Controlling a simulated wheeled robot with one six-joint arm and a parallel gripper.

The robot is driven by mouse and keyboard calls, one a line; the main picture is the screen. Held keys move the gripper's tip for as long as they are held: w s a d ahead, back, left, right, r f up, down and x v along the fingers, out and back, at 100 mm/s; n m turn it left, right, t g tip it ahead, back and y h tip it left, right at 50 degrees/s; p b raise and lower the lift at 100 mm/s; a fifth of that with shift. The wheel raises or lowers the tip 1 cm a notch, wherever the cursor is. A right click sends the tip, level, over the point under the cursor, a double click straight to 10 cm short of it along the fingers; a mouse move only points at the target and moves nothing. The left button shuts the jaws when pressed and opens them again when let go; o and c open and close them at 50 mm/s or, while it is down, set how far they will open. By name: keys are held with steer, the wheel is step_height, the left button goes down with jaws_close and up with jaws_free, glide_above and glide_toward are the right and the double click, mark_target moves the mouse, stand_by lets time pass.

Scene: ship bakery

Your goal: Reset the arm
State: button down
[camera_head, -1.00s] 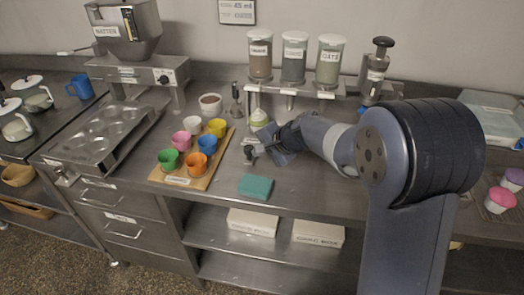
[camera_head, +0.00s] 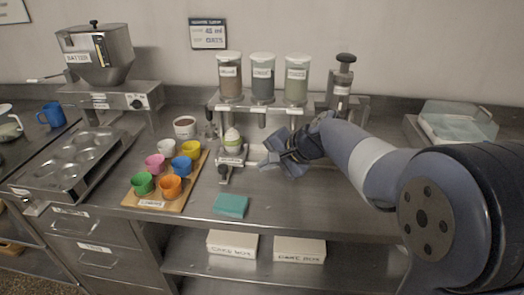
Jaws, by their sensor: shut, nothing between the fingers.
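My arm reaches in from the right over the steel counter (camera_head: 285,205). My gripper (camera_head: 264,163) is at its left end, low over the counter, and it is shut with nothing in it. The gripper is apart from the stand. The fingertips are small and partly hidden by the dark gripper body.
Left of the gripper, several coloured cups stand on a wooden board (camera_head: 150,203). A teal sponge (camera_head: 230,205) lies in front. Behind are labelled dispensers (camera_head: 262,78) on a rack and a press (camera_head: 342,85). A clear-lidded box (camera_head: 455,125) stands at right.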

stand_by(0.3)
glide_toward(225, 175)
steer(key=shift+s+d+f+p, duration=0.2)
steer(key=shift+d+f, duration=0.05)
steer(key=shift+f, duration=0.25)
steer(key=shift+s+d+f+p, duration=0.15)
steer(key=shift+s+d+f, duration=0.1)
steer(key=shift+f, duration=0.3)
steer(key=shift+w+a+f+p, duration=0.15)
steer(key=shift+w+a, duration=0.25)
steer(key=shift+a, duration=0.3)
steer(key=shift+w+a+f+p, duration=0.2)
steer(key=shift+w+a, duration=0.2)
steer(key=shift+a, duration=0.3)
steer(key=shift+w+a+f+p, duration=0.15)
steer(key=shift+w+a, duration=0.25)
steer(key=shift+a, duration=0.3)
steer(key=shift+d, duration=0.1)
